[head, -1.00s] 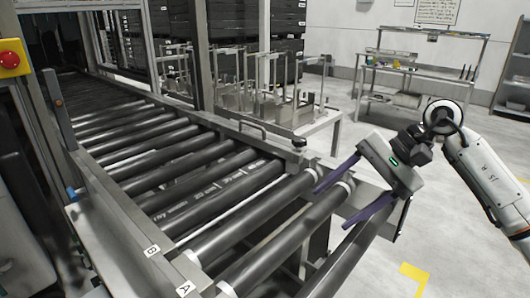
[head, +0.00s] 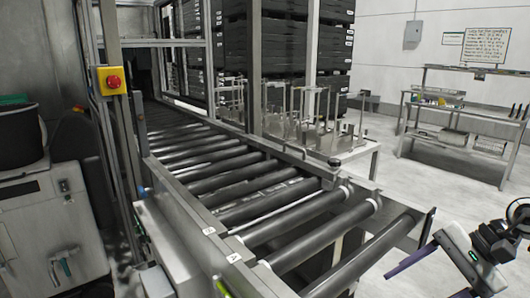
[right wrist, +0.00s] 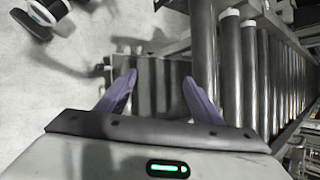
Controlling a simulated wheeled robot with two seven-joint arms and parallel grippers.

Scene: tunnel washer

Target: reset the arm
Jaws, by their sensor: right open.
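My right gripper (head: 418,275) is at the lower right of the head view, beside the near end of the roller conveyor (head: 270,205). Its two purple fingers are spread apart with nothing between them. In the right wrist view the gripper (right wrist: 160,95) is open and empty, with floor and conveyor rollers below and beyond it. My left gripper is not in view.
A red emergency button on a yellow box (head: 112,80) is on the post at the left. A metal table with upright fixtures (head: 325,150) stands behind the conveyor. A workbench (head: 455,125) is at the back right. Floor between is clear.

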